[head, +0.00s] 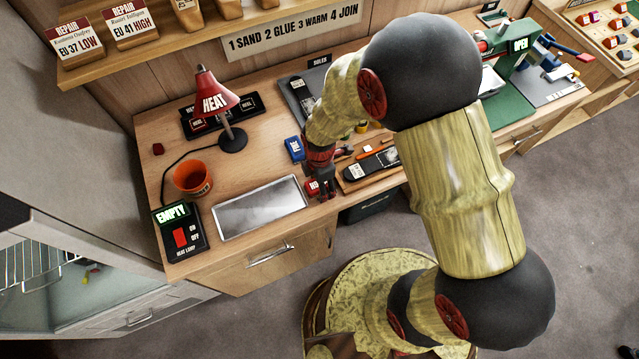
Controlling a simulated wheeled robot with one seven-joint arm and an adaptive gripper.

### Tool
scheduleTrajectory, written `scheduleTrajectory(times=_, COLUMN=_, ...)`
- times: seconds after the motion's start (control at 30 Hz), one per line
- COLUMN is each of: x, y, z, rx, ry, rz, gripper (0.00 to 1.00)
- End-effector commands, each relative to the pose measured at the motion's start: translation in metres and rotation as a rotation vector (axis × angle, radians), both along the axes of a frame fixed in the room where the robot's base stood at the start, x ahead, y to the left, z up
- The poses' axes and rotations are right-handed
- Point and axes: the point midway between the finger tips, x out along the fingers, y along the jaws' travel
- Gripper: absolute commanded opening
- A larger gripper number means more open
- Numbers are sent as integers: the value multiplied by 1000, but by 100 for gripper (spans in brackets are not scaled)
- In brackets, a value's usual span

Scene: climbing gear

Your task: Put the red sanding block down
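The red sanding block (311,187), with white lettering, shows at the front of the bench, just right of the metal tray. My gripper (326,192) reaches down from my arm with its dark fingers right against the block in the picture, covering part of it. The fingers are small here, so I cannot tell whether they are closed on the block or only beside it. I also cannot tell whether the block's underside touches the bench top (243,165).
A metal tray (262,207) lies left of the block. A blue block (295,149) stands behind. A red lamp (213,97), orange pot (192,178) and switch box (181,236) stand to the left.

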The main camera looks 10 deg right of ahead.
Motion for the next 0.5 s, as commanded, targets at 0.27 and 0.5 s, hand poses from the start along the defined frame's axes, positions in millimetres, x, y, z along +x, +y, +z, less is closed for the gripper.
scheduleTrajectory(times=0.27, x=-4, y=-1, z=-2, rx=-2, ry=9, rz=0, gripper=55)
scheduleTrajectory(times=0.5, x=-1, y=0, z=23, rx=0, ry=1, rz=0, gripper=55)
